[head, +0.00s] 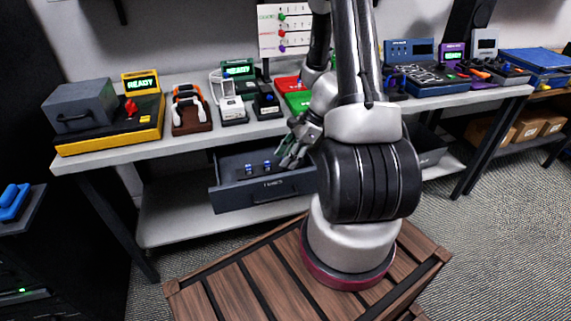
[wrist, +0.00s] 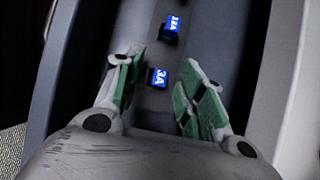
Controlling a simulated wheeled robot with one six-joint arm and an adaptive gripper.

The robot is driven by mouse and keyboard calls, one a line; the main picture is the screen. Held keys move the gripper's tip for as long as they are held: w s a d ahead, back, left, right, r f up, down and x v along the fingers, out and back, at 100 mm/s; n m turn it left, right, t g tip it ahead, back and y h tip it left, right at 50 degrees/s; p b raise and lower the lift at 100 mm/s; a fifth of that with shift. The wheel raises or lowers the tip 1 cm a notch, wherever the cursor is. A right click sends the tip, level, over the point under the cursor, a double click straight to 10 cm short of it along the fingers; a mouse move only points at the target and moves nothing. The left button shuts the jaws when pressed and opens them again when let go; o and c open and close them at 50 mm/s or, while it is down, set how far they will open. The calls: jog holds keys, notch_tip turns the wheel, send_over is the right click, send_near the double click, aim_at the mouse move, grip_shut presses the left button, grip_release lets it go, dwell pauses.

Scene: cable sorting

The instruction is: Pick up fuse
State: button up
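Two small fuses with blue labels stand in an open grey drawer (head: 262,195) under the workbench. In the wrist view the nearer fuse (wrist: 158,77), labelled 3A, lies between and just beyond my fingertips. The farther fuse (wrist: 171,28), with a partly readable label, is beyond it. In the head view they show as two blue-topped pieces, a left one (head: 249,168) and a right one (head: 267,165). My gripper (wrist: 163,73) is open, with green finger pads on both sides of the near fuse and a gap to each. It also shows over the drawer in the head view (head: 287,158).
The drawer walls (wrist: 285,80) run close beside my fingers. The workbench top (head: 190,137) above the drawer holds a grey box on a yellow-edged unit (head: 105,122), chargers and testers (head: 230,105). A lower shelf (head: 170,215) is mostly bare.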

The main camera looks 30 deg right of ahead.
jog(key=c, duration=0.8)
jog(key=shift+r, duration=0.1)
notch_tip(320, 180, up, 13)
jog(key=shift+f, duration=0.1)
dwell(0.4)
